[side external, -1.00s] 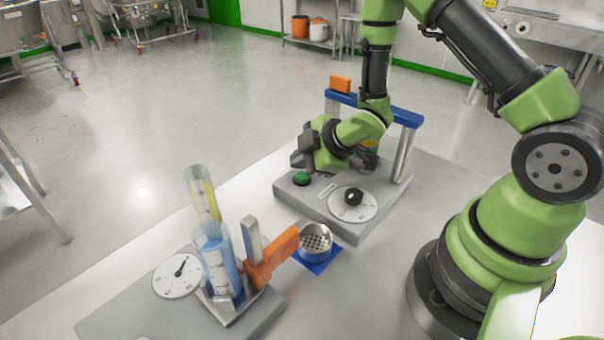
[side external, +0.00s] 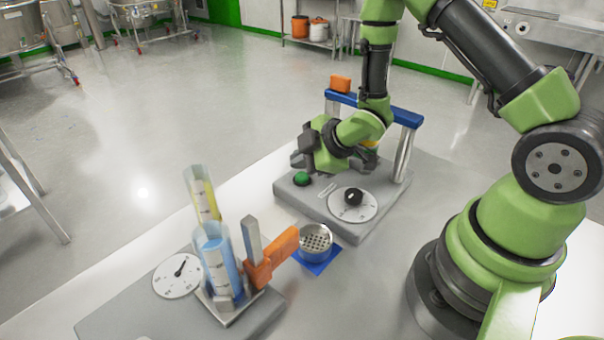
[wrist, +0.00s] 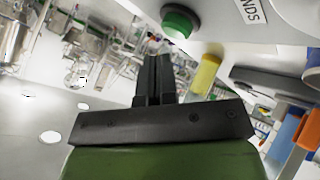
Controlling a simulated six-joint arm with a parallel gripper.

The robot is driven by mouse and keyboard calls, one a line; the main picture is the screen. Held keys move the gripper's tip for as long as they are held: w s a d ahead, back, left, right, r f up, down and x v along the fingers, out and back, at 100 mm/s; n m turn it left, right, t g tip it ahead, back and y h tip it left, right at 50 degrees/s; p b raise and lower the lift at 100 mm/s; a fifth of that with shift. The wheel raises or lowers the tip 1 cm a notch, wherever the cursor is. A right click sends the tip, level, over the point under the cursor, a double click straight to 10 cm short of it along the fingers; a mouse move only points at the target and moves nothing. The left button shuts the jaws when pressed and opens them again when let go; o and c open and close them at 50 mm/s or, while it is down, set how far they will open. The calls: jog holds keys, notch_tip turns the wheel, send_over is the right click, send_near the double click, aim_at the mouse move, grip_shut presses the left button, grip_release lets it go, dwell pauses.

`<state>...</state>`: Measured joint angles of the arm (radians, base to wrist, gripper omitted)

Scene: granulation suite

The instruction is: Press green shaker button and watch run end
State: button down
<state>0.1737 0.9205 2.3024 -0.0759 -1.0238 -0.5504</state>
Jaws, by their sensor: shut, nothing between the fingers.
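The green shaker button (side external: 302,179) sits on the front left of the grey shaker base (side external: 335,228). It also shows in the wrist view (wrist: 180,22) near the top, just beyond my fingertips. My gripper (side external: 297,158) is above and behind the button in the side view, pointing left. In the wrist view my gripper's fingers (wrist: 157,62) are together with nothing between them. I see a gap between the fingertips and the button in the side view. A black knob (side external: 353,196) stands on a white dial (side external: 362,209) right of the button.
A blue crossbar (side external: 375,105) on posts rises behind my gripper, with an orange block (side external: 340,83) at its left end. A sieve cup (side external: 316,240) sits on a blue pad (side external: 318,265). Blue-filled (side external: 217,262) and yellow-filled (side external: 203,200) cylinders stand on the front left unit, with an orange clamp (side external: 268,262).

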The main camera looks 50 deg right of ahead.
aim_at(302, 177)
dwell(0.7)
jog(key=shift+f, duration=0.4)
jog(key=shift+f, duration=0.5)
dwell(0.5)
jog(key=shift+r, duration=0.95)
jog(key=shift+r, duration=2.5)
